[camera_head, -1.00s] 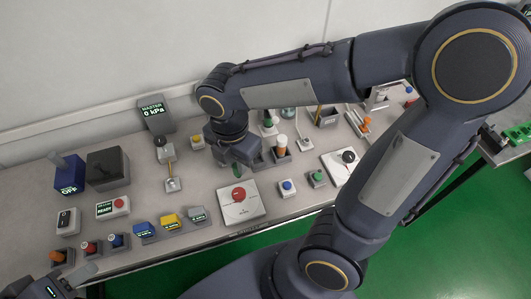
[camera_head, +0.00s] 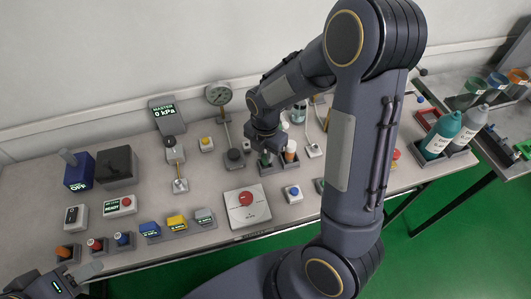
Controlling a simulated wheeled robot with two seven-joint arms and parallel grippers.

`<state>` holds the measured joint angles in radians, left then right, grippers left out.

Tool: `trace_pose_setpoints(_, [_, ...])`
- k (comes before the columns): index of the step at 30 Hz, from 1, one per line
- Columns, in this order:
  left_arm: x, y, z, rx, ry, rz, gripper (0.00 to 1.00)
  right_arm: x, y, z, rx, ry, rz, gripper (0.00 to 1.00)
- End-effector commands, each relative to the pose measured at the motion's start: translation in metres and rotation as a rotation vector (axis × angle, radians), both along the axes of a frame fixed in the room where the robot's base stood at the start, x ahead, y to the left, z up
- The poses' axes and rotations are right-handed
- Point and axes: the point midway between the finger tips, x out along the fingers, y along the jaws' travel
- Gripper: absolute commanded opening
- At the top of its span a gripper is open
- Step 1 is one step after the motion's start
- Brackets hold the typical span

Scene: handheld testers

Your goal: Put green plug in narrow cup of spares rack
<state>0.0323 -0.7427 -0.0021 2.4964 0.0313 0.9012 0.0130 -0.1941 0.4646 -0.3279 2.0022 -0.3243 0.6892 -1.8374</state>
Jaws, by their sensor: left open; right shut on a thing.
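My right gripper (camera_head: 266,148) is shut on the green plug (camera_head: 266,158), pointing down at the dark spares rack (camera_head: 291,167) near the back middle of the bench. The plug is small and partly hidden by the gripper. It is over or in the left part of the rack; I cannot tell whether its lower end is inside a cup. A plug with an orange top and white body (camera_head: 290,151) stands in the rack just right of the gripper. My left gripper (camera_head: 72,282) is at the lower left corner, open, away from the rack and partly cut off.
A pressure gauge (camera_head: 218,94) stands behind and left of my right gripper. My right arm hides part of the bench's right side. Bottles (camera_head: 440,135) stand further right.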

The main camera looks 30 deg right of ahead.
Motion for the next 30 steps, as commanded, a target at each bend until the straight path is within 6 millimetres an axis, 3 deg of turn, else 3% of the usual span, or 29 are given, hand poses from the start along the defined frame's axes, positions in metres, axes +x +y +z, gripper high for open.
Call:
trace_pose_setpoints(13, [0.0, 0.0, -0.005, 0.0, 0.0, 0.0, 0.45, 0.0, 0.0, -0.01, 0.0, -0.001, -0.001, 0.0])
trace_pose_setpoints(14, [0.0, 0.0, -0.004, 0.0, 0.0, 0.0, 0.45, 0.0, 0.0, -0.009, 0.0, -0.001, -0.001, 0.21])
trace_pose_setpoints(18, [0.0, 0.0, -0.003, 0.0, 0.0, 0.0, 0.45, 0.0, 0.0, -0.008, 0.0, -0.001, -0.001, 0.39])
trace_pose_setpoints(30, [0.0, 0.0, 0.001, 0.0, 0.0, 0.0, 0.45, 0.001, 0.0, 0.0, 0.001, -0.004, 0.0, 0.4])
